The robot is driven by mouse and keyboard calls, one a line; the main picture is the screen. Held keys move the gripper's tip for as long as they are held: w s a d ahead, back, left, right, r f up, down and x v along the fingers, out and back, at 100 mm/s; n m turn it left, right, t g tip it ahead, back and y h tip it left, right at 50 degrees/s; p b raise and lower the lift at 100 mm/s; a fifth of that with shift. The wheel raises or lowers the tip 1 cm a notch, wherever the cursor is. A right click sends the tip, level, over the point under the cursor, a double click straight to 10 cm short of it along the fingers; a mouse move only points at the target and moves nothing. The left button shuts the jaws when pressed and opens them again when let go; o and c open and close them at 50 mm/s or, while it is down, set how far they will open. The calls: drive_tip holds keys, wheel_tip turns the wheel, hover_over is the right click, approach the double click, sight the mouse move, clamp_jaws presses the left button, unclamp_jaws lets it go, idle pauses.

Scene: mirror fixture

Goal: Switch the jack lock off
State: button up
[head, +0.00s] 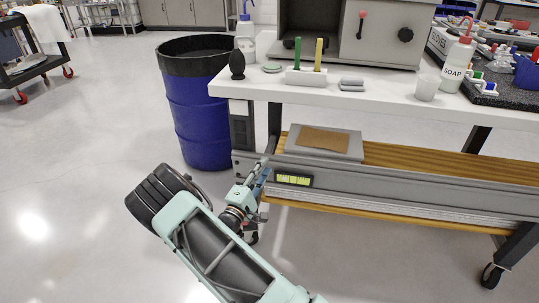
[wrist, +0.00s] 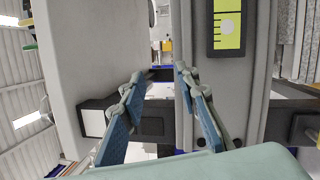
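I cannot make out with certainty which part is the jack lock. A long grey beam (head: 400,203) with a yellow-green label (head: 293,180) runs along the bench's lower front. My gripper (head: 260,180) is at its left end, partly hidden by my arm. In the wrist view, my gripper's (wrist: 158,76) two blue fingers stand apart with nothing clearly held between them. The beam's grey face (wrist: 228,85) with its label (wrist: 228,24) is right of the fingers. A dark bar (wrist: 152,128) crosses behind them, ending in a pale block (wrist: 95,119) at left.
A white bench top (head: 310,100) carries bottles and small items above the beam. A grey tray (head: 310,148) rests on the wooden lower shelf (head: 430,165). A blue drum (head: 200,120) stands left of the bench.

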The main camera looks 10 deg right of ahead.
drive_tip(key=shift+m+g+h, duration=0.3)
drive_tip(key=shift+m+h, duration=0.4)
drive_tip(key=shift+s+d+r+p, duration=0.15)
drive_tip(key=shift+d+r, duration=0.25)
drive_tip(key=shift+r, duration=0.45)
drive_tip(key=shift+w+d+r+p, duration=0.15)
drive_tip(key=shift+d+r, duration=0.2)
drive_tip(key=shift+r, duration=0.45)
drive_tip(key=shift+s+d+r+p, duration=0.15)
drive_tip(key=shift+d+r, duration=0.25)
drive_tip(key=shift+r, duration=0.45)
drive_tip(key=shift+o, duration=0.3)
